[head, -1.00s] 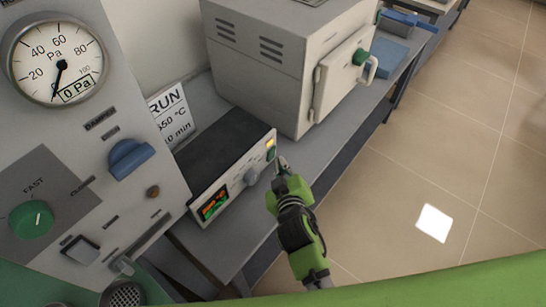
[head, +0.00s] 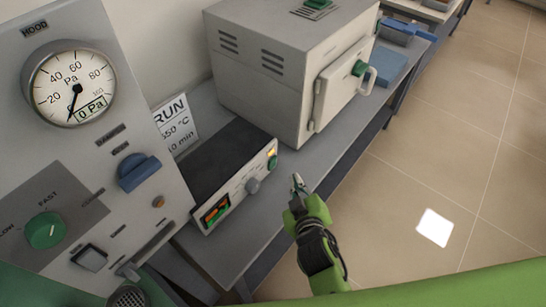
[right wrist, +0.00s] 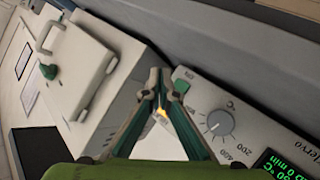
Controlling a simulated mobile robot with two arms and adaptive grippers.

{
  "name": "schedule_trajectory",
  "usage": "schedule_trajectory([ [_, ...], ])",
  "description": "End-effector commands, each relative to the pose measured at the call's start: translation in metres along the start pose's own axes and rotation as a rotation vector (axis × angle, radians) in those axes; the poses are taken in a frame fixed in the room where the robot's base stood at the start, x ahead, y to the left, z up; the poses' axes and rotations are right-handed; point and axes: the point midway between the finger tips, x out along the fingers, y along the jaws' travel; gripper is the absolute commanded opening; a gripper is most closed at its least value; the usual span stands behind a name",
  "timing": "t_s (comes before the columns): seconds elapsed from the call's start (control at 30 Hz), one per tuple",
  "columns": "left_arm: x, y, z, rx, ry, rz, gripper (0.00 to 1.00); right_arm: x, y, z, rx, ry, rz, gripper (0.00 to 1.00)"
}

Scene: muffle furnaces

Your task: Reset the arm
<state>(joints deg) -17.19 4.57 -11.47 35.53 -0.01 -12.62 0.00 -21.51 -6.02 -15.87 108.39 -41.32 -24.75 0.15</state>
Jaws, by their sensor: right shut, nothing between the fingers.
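My right gripper (head: 297,184) is in front of the controller box (head: 222,205), a little apart from its front panel in the head view. Its fingers are shut with nothing between them; they also show shut in the right wrist view (right wrist: 157,80). The controller has a lit amber lamp and green switch (head: 272,161) at its right end, a grey knob (head: 253,186) and a lit display (head: 215,212). In the right wrist view the knob (right wrist: 219,122) and green switch (right wrist: 181,84) show beside the fingers. My left gripper is not in view.
A grey furnace (head: 290,75) with its door shut stands behind the controller on the bench (head: 300,165). A panel with a pressure gauge (head: 70,83), blue handle (head: 139,172) and green knob (head: 45,230) is at left. A RUN card (head: 176,122) stands behind the controller. Open floor (head: 400,190) lies right.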

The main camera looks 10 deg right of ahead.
Motion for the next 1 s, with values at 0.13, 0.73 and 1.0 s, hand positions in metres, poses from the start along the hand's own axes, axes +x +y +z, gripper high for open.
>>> schedule_trajectory([
  [0.13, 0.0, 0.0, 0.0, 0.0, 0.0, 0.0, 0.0, 0.0, 0.0, 0.0, 0.0, 0.0, 0.0, 0.0],
  [0.73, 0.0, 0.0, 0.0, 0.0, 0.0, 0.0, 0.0, -0.087, 0.043, 0.105, 0.287, -0.491, -0.094, 0.0],
  [1.0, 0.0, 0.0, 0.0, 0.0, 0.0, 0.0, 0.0, -0.154, 0.035, 0.127, 0.366, -0.697, -0.233, 0.0],
])
